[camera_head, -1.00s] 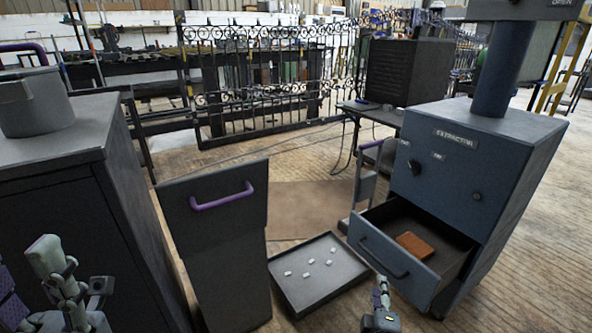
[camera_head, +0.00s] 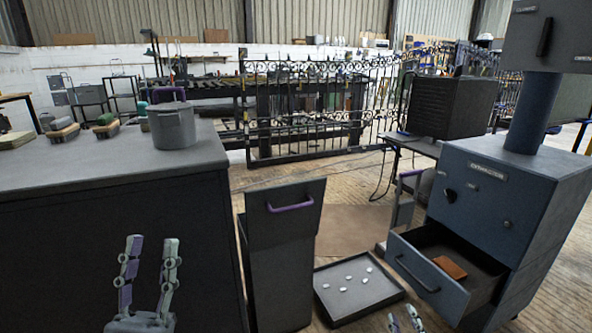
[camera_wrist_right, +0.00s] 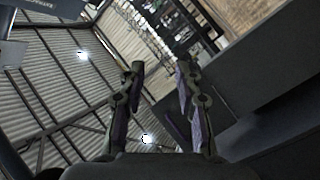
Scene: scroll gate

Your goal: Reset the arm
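My left gripper (camera_head: 149,272) is at the lower left of the head view, in front of the dark cabinet, fingers pointing up. Its fingers are spread with nothing between them. My right gripper (camera_head: 404,319) shows only its fingertips at the bottom edge of the head view, below the open drawer. In the right wrist view its fingers (camera_wrist_right: 160,84) are apart, with a clear gap and nothing held.
The blue-grey extractor (camera_head: 510,195) stands right, its drawer (camera_head: 428,284) open with an orange-brown block (camera_head: 450,267) inside. A tray (camera_head: 340,318) with several white pieces lies on the floor. A bin (camera_head: 283,262) with a purple handle and a cabinet (camera_head: 110,240) bearing a pot (camera_head: 172,127) stand left.

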